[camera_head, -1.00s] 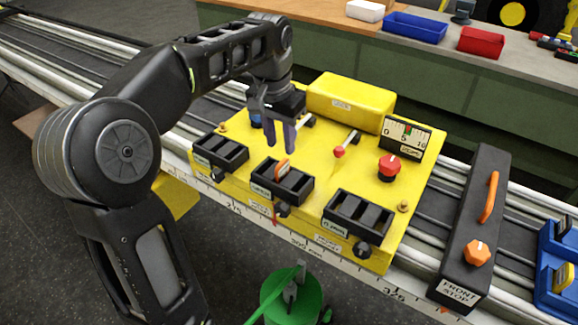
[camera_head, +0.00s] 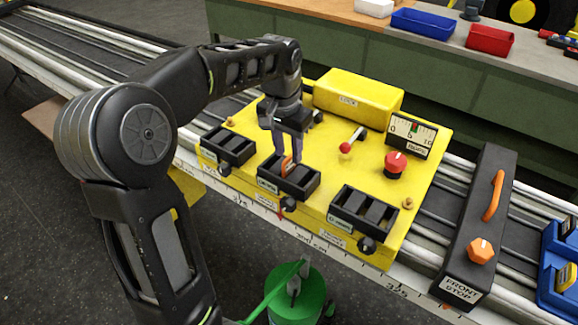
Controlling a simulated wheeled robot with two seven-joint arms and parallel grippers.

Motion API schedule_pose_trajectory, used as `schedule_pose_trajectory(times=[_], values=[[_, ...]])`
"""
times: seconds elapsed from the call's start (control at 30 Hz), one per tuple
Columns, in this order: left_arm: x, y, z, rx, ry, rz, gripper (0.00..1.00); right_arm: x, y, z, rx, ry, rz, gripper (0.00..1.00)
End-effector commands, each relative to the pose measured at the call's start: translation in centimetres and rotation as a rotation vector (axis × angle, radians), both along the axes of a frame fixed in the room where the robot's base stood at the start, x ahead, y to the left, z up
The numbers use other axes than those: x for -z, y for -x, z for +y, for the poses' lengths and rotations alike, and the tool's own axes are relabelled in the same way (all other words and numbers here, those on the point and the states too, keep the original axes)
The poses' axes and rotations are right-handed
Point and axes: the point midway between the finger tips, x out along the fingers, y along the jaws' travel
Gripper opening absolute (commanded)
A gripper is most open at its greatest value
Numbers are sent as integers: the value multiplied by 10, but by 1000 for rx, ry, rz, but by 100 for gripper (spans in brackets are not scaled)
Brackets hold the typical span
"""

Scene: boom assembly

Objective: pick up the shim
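The shim appears to be the small orange piece (camera_head: 287,165) standing in the middle black tray (camera_head: 312,184) on the yellow fixture (camera_head: 310,217). My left gripper (camera_head: 288,160) points down at this tray. Its two fingers are apart, one on each side of the orange piece or close to it. Whether they touch it cannot be told. My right gripper is not in view; a green thing at the bottom edge is not clearly a gripper.
Two more black trays sit on the fixture, left (camera_head: 228,146) and right (camera_head: 363,213). A red button (camera_head: 396,162), a red-tipped lever (camera_head: 345,147) and a dial gauge (camera_head: 411,134) stand behind. A black front stop (camera_head: 477,225) lies across the rails at right.

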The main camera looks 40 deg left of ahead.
Motion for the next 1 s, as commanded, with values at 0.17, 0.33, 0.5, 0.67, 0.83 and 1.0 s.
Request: schedule_pose_trajectory(times=[0.17, 0.33, 0.5, 0.67, 0.83, 1.0], values=[[24, -3, 1, -1, 0, 3, 34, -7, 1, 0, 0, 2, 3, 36], [31, -4, 1, 0, 0, 0, 34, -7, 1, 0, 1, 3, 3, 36], [31, -4, 1, 0, 0, -1, 34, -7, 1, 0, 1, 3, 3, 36], [30, -4, 1, 0, 0, -1, 34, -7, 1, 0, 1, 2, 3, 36], [30, -4, 1, 0, 0, -1, 34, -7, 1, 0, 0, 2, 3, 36], [30, -4, 1, 0, 0, -1, 21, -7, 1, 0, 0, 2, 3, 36]])
